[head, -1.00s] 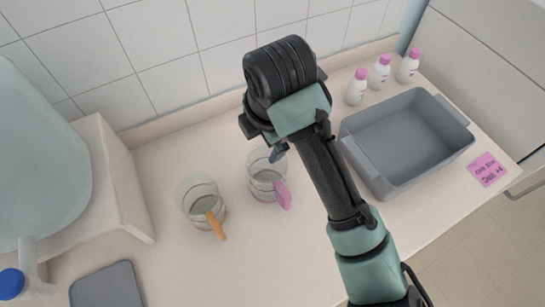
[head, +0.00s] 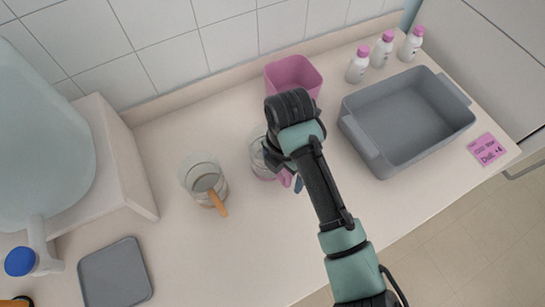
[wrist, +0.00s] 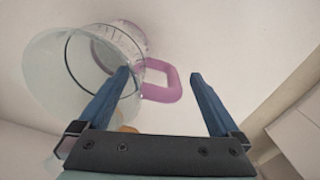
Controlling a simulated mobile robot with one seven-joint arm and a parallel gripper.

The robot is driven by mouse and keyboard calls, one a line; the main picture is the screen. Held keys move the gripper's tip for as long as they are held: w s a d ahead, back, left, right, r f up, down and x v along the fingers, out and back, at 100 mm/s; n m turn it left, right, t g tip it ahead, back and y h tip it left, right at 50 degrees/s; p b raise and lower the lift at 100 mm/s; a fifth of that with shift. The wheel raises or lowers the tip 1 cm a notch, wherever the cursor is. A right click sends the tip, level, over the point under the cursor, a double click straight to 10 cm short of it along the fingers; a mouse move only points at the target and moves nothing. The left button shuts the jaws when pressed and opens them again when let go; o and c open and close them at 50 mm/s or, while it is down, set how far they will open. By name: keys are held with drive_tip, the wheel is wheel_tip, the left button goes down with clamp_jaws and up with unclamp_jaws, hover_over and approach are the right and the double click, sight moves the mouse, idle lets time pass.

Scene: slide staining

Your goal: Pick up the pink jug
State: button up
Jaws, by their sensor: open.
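The pink jug is a clear jug (head: 258,160) with a pink handle (head: 285,178); my arm partly covers it in the head view. In the wrist view the clear jug body (wrist: 60,75) is at the left, and its pink handle (wrist: 170,90) shows between my two blue fingers. My gripper (wrist: 160,76) is open and empty, with one finger overlapping the jug wall in the picture and the other to the right of the handle. In the head view only a blue fingertip (head: 298,184) shows beside the handle. I cannot tell whether the fingers touch the jug.
A jug with an orange handle (head: 204,178) stands to the left. A pink bin (head: 296,68) is behind my arm. A grey tub (head: 372,150), white bottles (head: 357,68) and a pink label (head: 487,149) are at the right. A grey tray (head: 115,275) lies front left.

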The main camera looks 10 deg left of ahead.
sight(282, 179)
drive_tip(key=shift+a+f, duration=0.1)
drive_tip(key=shift+f, duration=1.4)
clamp_jaws()
